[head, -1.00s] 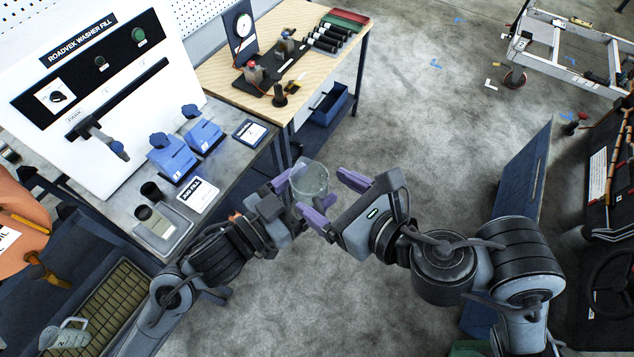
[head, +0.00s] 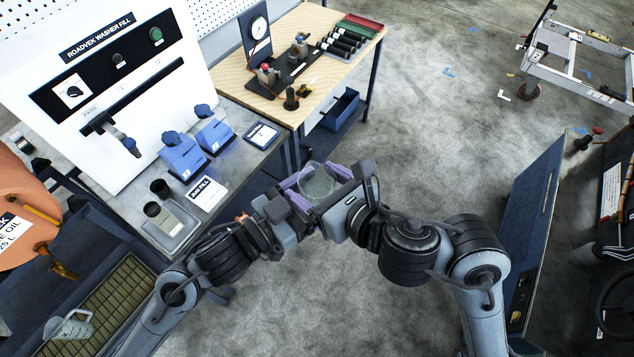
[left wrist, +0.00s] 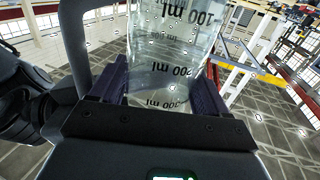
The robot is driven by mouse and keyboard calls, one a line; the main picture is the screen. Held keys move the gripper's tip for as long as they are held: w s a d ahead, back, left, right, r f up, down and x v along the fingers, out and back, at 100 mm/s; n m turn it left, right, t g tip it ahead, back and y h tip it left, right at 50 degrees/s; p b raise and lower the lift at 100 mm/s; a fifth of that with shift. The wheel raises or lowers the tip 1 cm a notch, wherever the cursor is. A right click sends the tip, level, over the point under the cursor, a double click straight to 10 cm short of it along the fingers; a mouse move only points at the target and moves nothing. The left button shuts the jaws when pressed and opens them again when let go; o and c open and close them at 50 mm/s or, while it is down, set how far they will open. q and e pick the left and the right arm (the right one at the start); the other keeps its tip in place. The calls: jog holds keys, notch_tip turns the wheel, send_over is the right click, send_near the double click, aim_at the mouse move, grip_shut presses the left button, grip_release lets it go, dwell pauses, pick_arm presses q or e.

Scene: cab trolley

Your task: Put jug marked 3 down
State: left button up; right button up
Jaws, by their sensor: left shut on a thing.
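A clear jug (head: 318,181) is held up over the floor, between my two grippers. My left gripper (head: 302,187) is shut on it.
Left of the arms is a grey bench with a jug-fill card (head: 207,193), a shallow tray (head: 165,232) and blue bottles (head: 184,158). A wooden-topped table (head: 285,40) stands behind. Open floor lies right of centre.

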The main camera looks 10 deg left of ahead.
pick_arm(q)
jog(key=shift+s+d+r, duration=0.15)
jog(key=shift+s+d, duration=0.05)
jog(key=shift+d, duration=0.1)
pick_arm(e)
jog(key=shift+a+f, duration=0.1)
jog(key=c, duration=0.4)
pick_arm(q)
jog(key=o, duration=1.1)
pick_arm(e)
jog(key=shift+s, duration=0.1)
